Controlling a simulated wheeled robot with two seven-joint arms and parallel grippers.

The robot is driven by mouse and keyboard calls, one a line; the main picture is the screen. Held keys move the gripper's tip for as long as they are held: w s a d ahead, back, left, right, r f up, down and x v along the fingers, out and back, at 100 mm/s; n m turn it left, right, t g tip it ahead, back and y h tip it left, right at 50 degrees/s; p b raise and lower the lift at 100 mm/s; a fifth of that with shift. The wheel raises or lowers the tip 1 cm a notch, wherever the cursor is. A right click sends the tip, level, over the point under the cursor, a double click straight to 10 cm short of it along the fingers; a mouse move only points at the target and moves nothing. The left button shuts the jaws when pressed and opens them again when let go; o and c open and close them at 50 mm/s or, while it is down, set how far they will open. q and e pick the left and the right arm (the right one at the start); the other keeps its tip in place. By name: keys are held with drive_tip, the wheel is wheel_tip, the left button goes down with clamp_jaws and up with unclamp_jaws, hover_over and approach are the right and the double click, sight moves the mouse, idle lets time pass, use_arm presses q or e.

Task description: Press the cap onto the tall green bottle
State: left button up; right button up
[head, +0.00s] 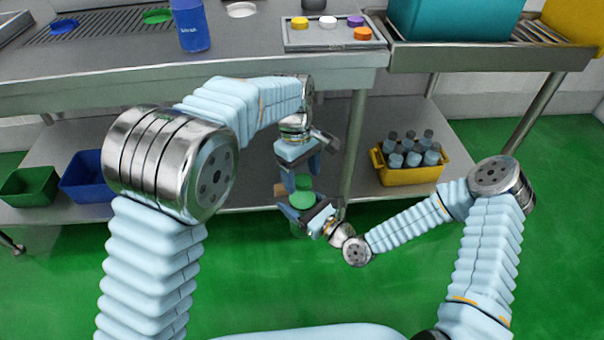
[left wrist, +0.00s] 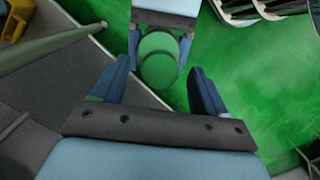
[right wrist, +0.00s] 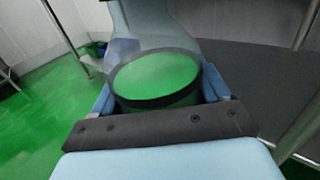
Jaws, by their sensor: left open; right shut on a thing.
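The tall green bottle (head: 300,200) is held in front of the workbench in my right gripper (head: 305,207), which is shut on it. A green cap (head: 303,183) shows at its upper end; I cannot tell if it is fully seated. My left gripper (head: 300,172) is open just above, pointing down. In the left wrist view, overlapping green round shapes (left wrist: 158,45) lie beyond its spread, empty fingers (left wrist: 152,90). In the right wrist view, a dark-rimmed green round part (right wrist: 155,78) sits between the fingers, with clear material above it.
On the bench, a tray (head: 290,40) carries several coloured caps, near a blue bottle (head: 190,25). A yellow crate (head: 412,176) of bottles stands on the lower shelf at right. Green (head: 28,187) and blue (head: 85,180) bins are at left. The floor in front is clear.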

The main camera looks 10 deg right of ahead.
use_arm(q)
wheel_tip(320, 180, up, 11)
drive_tip(key=w, duration=0.1)
drive_tip(key=shift+a+r, duration=0.2)
drive_tip(key=shift+a, duration=0.25)
drive_tip(key=shift+w+f, duration=0.1)
drive_tip(key=a+f+m, duration=0.1)
drive_tip(key=a+f, duration=0.3)
drive_tip(key=f, duration=0.6)
drive_tip(key=s+a+f+m+h, duration=0.1)
drive_tip(key=a+f, duration=0.2)
drive_tip(key=f, duration=0.6)
drive_tip(key=a+f+m, duration=0.1)
drive_tip(key=a+f, duration=0.3)
drive_tip(key=f, duration=0.6)
drive_tip(key=s+a+f+m+h, duration=0.1)
drive_tip(key=s+f, duration=0.4)
drive_tip(key=s, duration=0.5)
drive_tip(key=s+a+f+m+t+h, duration=0.1)
drive_tip(key=s+a+f+m, duration=0.1)
drive_tip(key=s+f, duration=0.4)
drive_tip(key=s+a, duration=0.1)
drive_tip(key=s, duration=0.2)
drive_tip(key=shift+s+t+h, duration=0.3)
drive_tip(key=shift+s, duration=0.05)
